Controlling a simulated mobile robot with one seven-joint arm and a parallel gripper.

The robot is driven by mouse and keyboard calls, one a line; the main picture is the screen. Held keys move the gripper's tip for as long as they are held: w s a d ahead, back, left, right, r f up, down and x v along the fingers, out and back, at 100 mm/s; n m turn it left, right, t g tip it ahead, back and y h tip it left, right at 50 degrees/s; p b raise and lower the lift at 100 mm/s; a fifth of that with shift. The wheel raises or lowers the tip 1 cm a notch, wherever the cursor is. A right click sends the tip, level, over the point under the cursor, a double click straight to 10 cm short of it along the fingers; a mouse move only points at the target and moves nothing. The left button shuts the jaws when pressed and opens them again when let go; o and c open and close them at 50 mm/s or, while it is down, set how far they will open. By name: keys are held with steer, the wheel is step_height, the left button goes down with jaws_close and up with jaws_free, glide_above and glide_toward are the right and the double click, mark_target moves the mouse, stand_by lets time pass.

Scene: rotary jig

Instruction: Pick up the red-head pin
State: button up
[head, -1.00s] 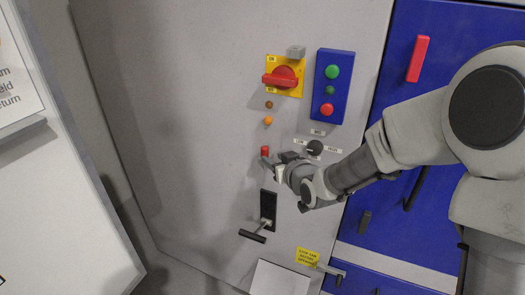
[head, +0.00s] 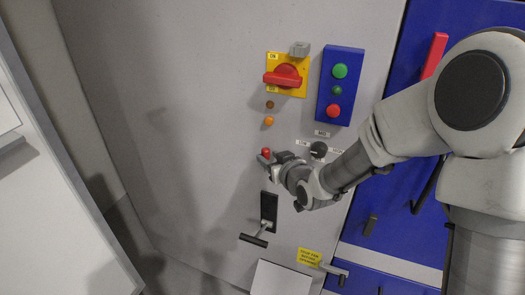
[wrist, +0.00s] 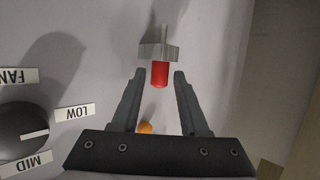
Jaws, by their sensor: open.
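The red-head pin (head: 265,152) stands out from the grey cabinet panel, below the orange lamp. In the wrist view its red head (wrist: 160,74) points toward my gripper, with a grey block and a thin shaft behind it. My gripper (wrist: 160,82) is open. Its two fingertips lie to the left and right of the red head, with a visible gap on each side. In the head view my gripper (head: 268,158) is close to the pin, and its fingers partly cover the pin's lower part.
A dark selector knob (head: 318,150) with labels is close to my gripper's right. Above are a red rotary switch (head: 284,76), a blue button box (head: 340,87) and an orange lamp (head: 269,121). Below is a black slot with a lever (head: 268,206). Panel left of the pin is clear.

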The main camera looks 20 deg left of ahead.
steer(key=shift+w+a+f, duration=0.2)
steer(key=shift+w+a, duration=0.15)
steer(key=shift+w, duration=0.05)
jaws_close()
steer(key=shift+r, duration=0.15)
